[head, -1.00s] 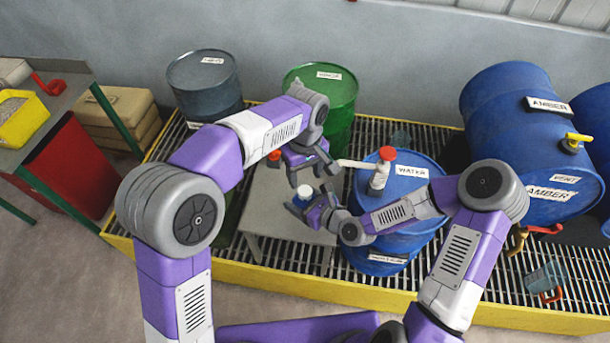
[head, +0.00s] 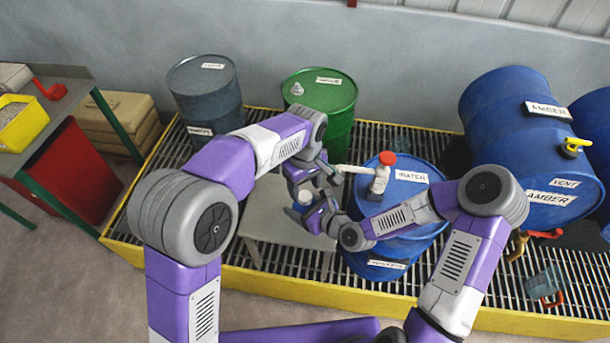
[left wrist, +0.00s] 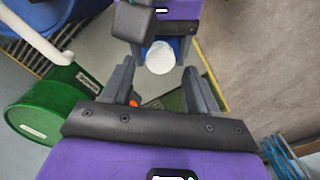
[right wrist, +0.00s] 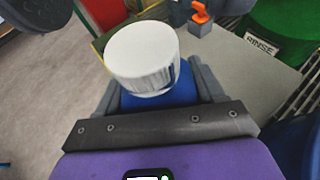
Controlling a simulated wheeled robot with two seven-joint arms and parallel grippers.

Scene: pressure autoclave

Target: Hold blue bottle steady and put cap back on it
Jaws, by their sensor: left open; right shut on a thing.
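The blue bottle (right wrist: 178,93) is upright in the jaws of my right gripper (head: 304,217), which is shut on it above the grey table. The white cap (right wrist: 142,58) sits on top of the bottle; the right wrist view does not show whether it is fully seated. In the head view the white cap (head: 307,192) shows below my left gripper (head: 312,187). My left gripper is open and empty. In the left wrist view the cap (left wrist: 160,57) lies ahead of the gap between its fingers, apart from them.
The grey table (head: 270,225) is under both grippers. The blue water drum (head: 415,205) with a red-capped tap (head: 380,180) is close on the right. A green drum (head: 325,105) and a grey drum (head: 205,95) stand behind.

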